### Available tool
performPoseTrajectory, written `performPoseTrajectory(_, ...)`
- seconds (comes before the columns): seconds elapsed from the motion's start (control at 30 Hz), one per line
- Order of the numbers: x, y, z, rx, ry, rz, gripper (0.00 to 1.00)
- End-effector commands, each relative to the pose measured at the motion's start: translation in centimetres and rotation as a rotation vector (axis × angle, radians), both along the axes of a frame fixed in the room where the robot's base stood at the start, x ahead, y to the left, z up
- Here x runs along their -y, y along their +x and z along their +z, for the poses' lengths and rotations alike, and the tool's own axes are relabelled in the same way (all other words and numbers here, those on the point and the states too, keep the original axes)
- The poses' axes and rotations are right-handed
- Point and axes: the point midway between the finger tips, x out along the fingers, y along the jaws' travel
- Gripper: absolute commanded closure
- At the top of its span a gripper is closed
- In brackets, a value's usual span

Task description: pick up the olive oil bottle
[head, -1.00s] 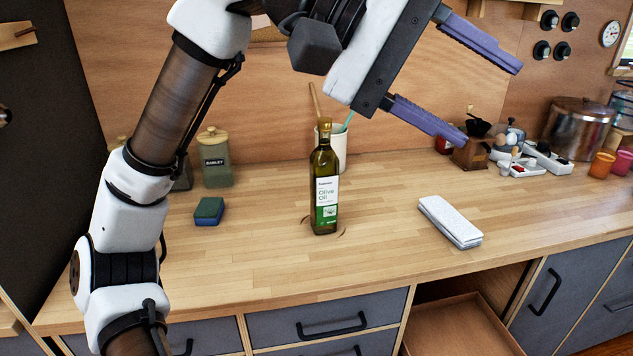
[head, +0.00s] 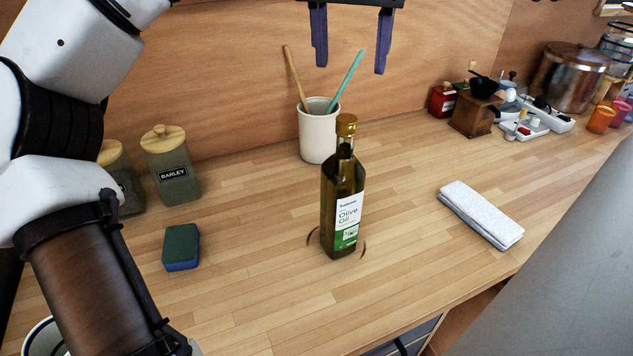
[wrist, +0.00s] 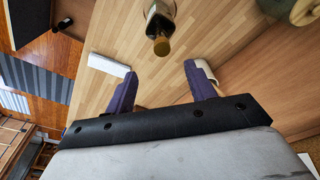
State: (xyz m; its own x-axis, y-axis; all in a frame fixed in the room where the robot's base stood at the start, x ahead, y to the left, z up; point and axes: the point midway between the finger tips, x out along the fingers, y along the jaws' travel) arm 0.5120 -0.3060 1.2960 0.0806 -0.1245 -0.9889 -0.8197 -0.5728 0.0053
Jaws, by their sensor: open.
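The olive oil bottle (head: 342,200) stands upright on the wooden counter, dark green with a gold cap and a white and green label. In the wrist view the bottle (wrist: 159,30) is seen from above, near the top edge, beyond the fingertips. My gripper (head: 350,70) is at the top of the head view with its two purple fingers pointing down, above and behind the bottle in the picture. In the wrist view my gripper (wrist: 160,72) has its fingers spread apart with nothing between them. The gripper does not touch the bottle.
A white utensil cup (head: 318,135) stands close behind the bottle. A green and blue sponge (head: 181,247) and a barley jar (head: 171,170) are to the left. A folded white cloth (head: 481,213) lies to the right. The counter (head: 260,290) in front of the bottle is clear.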

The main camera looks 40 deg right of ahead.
Motion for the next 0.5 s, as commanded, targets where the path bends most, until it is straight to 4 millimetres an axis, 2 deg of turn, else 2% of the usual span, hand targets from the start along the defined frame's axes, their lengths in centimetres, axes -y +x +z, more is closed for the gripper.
performPoseTrajectory(0.17,0.1,0.1,-1.0,0.002,0.005,-0.003,0.45)
performPoseTrajectory(0.5,0.8,0.6,-7.0,0.001,0.003,-0.001,0.45)
